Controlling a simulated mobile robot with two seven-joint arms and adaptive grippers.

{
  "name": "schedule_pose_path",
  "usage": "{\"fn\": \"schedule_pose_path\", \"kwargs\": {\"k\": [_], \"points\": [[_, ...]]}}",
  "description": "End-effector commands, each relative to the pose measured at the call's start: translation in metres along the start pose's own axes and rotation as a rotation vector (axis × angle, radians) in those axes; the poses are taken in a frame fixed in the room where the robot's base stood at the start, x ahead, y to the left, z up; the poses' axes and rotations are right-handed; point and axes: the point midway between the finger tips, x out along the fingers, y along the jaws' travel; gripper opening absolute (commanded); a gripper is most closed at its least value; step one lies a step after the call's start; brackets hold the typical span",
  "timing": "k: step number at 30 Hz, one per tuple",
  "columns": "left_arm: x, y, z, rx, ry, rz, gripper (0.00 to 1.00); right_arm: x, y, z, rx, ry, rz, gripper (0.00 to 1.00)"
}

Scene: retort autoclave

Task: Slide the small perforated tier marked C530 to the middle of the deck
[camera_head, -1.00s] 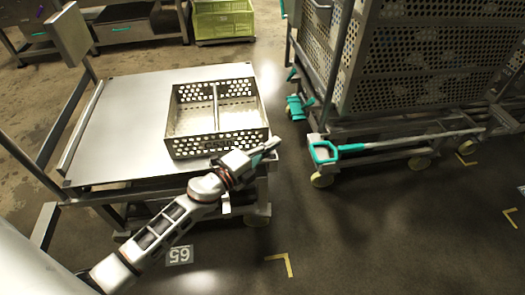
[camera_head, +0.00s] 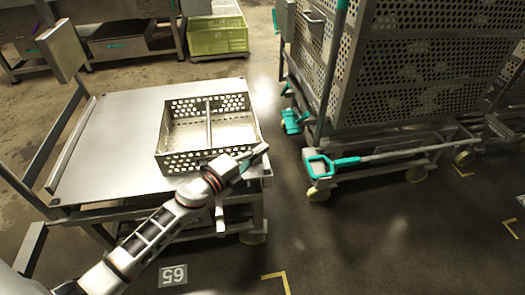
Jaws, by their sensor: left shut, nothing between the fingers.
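The small perforated tier (camera_head: 183,163) is an open metal tray with holed walls and a divider across its middle. It sits on the flat metal deck (camera_head: 110,140) of a cart, toward the deck's right side and close to its right edge. I cannot read a C530 mark on it now. My left gripper (camera_head: 259,153) is shut and empty at the tier's front right corner, overlapping the front wall in the picture. I cannot tell whether it touches the tier. Part of the front wall is hidden behind the gripper and wrist. My right gripper is not in view.
A tall perforated cage (camera_head: 425,70) on a wheeled trolley stands to the right, with a teal-handled bar (camera_head: 390,154) low at its front. A green crate (camera_head: 217,35) is at the back. The deck's left part is bare.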

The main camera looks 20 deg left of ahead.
Motion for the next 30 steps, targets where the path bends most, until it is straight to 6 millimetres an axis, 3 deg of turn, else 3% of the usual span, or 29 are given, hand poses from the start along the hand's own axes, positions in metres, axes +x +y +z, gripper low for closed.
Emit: {"fn": "schedule_pose_path", "kwargs": {"k": [7, 18, 24, 30], "points": [[-0.024, 0.006, 0.066, 0.005, -0.009, 0.009, 0.00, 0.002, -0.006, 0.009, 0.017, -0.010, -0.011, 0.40], [-0.061, 0.009, 0.168, 0.003, -0.009, 0.013, 0.00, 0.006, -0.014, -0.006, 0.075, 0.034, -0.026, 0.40], [-0.072, 0.006, 0.201, 0.001, -0.007, 0.008, 0.00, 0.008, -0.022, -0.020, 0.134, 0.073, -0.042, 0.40], [-0.073, 0.000, 0.207, 0.002, -0.007, 0.001, 0.00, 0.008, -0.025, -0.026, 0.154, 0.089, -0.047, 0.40]]}}
